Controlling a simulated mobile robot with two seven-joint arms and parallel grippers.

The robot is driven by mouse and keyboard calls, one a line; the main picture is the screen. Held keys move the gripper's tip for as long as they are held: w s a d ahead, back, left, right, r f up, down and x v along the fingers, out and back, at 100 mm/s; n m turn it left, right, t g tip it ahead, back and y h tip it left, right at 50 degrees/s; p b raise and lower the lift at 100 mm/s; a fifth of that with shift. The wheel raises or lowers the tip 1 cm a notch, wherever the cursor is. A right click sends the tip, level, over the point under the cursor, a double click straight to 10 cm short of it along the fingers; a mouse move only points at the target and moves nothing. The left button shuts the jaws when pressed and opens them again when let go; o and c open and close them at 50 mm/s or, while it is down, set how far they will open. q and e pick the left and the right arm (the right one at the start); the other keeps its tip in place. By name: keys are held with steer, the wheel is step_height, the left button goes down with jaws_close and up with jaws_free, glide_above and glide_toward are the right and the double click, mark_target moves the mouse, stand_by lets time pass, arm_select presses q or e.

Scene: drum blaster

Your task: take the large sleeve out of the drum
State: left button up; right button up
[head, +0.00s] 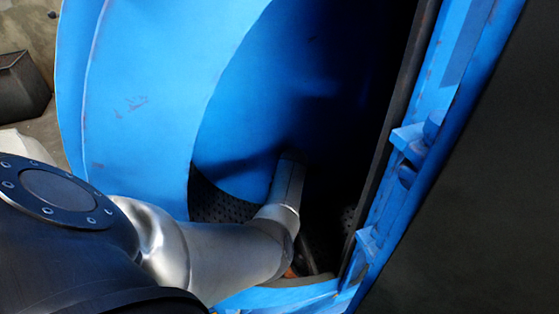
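The drum (222,207) shows as a dark perforated surface inside the opening of the blue machine. My silver arm comes in from the left, crosses the front edge of the opening and bends up into it. No gripper fingers can be made out in the head view; the end of this arm is lost in the dark interior. I cannot make out the large sleeve. A small reddish patch and a dark bar show low in the opening, beside my arm, too small and dark to identify.
A curved blue panel (150,90) stands at the left of the opening. The blue frame (440,130) with latch-like blocks bounds the right, close to the arm. A dark box (20,85) sits on the floor at far left.

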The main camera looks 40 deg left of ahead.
arm_select(q)
jaws_close()
steer(key=shift+r, duration=0.2)
stand_by(0.4)
steer(key=shift+r, duration=0.15)
steer(key=shift+r+p, duration=0.75)
steer(key=shift+r, duration=0.1)
step_height(320, 180, up, 6)
steer(key=p, duration=0.3)
step_height(320, 180, up, 12)
steer(key=p, duration=0.6)
steer(key=shift+f, duration=0.15)
arm_select(e)
steer(key=s+d+f+g, duration=0.1)
steer(key=s+d+f, duration=0.1)
steer(key=f, duration=0.8)
steer(key=s+d+f+g, duration=0.1)
steer(key=s+f, duration=0.4)
steer(key=f, duration=0.5)
steer(key=shift+d+g+h, duration=0.3)
steer(key=shift+d+h, duration=0.05)
steer(key=shift+h, duration=0.05)
steer(key=shift+s, duration=0.1)
